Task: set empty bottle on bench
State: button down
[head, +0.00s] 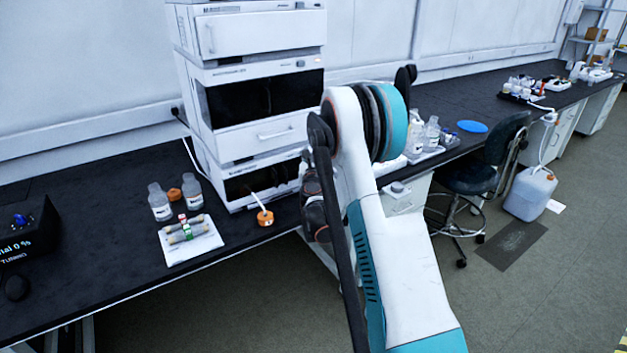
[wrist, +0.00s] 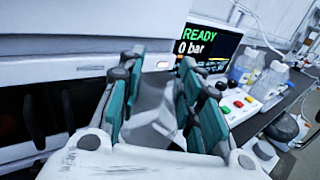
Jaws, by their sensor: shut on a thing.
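In the wrist view my gripper (wrist: 161,62) has its two teal fingers on either side of a pale, translucent thing (wrist: 152,110), which looks like a clear bottle; its outline is faint and its contents cannot be told. It is in front of a white instrument stack. In the head view my arm hides the gripper and what it holds. The black bench (head: 95,238) runs along the wall. Two clear labelled bottles, one on the left (head: 160,204) and one on the right (head: 193,194), stand upright on it.
An orange cap (head: 174,194) lies by the bottles. A white mat (head: 177,252) with several columns is in front. An orange cap with a tube (head: 265,217) sits near the instrument stack (head: 250,95). A screen (wrist: 208,48) reads READY, 0 bar. The bench left of the bottles has bare room.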

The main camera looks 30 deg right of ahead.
notch_tip(320, 180, down, 7)
jog(key=shift+b, duration=1.1)
jog(key=shift+r, duration=0.1)
jog(key=c, duration=1.1)
grip_release()
jog(key=shift+s, duration=0.1)
